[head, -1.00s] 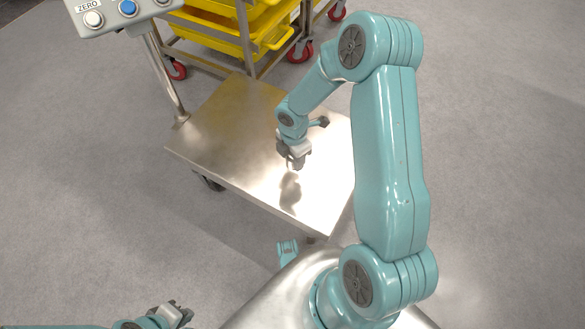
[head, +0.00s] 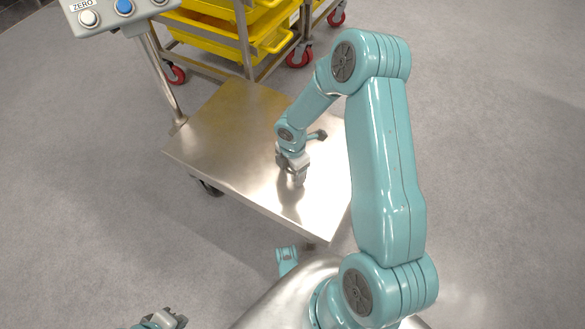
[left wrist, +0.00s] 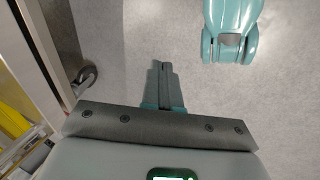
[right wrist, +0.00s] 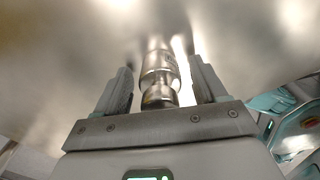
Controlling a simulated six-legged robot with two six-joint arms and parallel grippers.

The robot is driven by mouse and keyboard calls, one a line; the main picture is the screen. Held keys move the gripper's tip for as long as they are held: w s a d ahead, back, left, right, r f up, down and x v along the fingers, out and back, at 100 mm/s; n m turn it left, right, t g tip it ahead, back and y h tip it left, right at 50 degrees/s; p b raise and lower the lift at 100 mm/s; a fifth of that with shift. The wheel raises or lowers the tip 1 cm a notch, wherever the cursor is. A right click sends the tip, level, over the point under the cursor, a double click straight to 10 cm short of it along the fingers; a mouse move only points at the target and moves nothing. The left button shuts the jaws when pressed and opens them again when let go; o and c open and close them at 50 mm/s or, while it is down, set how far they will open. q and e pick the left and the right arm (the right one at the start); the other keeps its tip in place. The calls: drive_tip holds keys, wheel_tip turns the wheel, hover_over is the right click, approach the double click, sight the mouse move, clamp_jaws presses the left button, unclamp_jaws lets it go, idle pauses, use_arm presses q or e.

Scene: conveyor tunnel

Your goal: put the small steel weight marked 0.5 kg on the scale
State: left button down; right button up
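The small steel weight (right wrist: 158,78) stands upright between the fingers of my right gripper (right wrist: 163,85) in the right wrist view, with a gap on each side. Part of its marking shows but is too small to read. In the head view my right gripper (head: 294,175) is low over the steel scale platform (head: 225,120), and the weight shows only as a small shiny shape under it. The weight appears to rest on the platform. My left gripper (left wrist: 163,82) is shut and empty above the grey floor; it also shows at the bottom of the head view (head: 178,318).
The scale's control panel (head: 110,12) with its ZERO button is on a post (head: 165,80) at the platform's left back corner. A cart with yellow trays (head: 215,35) and red wheels stands behind. The rest of the platform is clear.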

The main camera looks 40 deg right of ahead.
wheel_tip(320, 180, up, 12)
drive_tip(key=p, duration=0.6)
drive_tip(key=shift+p, duration=0.3)
use_arm(q)
wheel_tip(320, 180, up, 6)
drive_tip(key=s+d, duration=0.1)
drive_tip(key=s, duration=0.1)
drive_tip(key=shift+g, duration=0.4)
use_arm(e)
drive_tip(key=s+a+f+m+y, duration=0.1)
drive_tip(key=s+a+f+m, duration=0.2)
drive_tip(key=a+m, duration=0.3)
drive_tip(key=s+a+f+m+y, duration=0.1)
drive_tip(key=s+a+f+m, duration=0.2)
drive_tip(key=a, duration=0.6)
drive_tip(key=s+a+f+m+y, duration=0.2)
drive_tip(key=s+a+m, duration=0.4)
drive_tip(key=m, duration=0.3)
drive_tip(key=shift+a+f+m+t, duration=0.3)
drive_tip(key=shift+a+f+m, duration=0.15)
drive_tip(key=shift+a, duration=0.4)
use_arm(q)
drive_tip(key=shift+s+d+r, duration=0.1)
use_arm(e)
drive_tip(key=shift+s, duration=0.15)
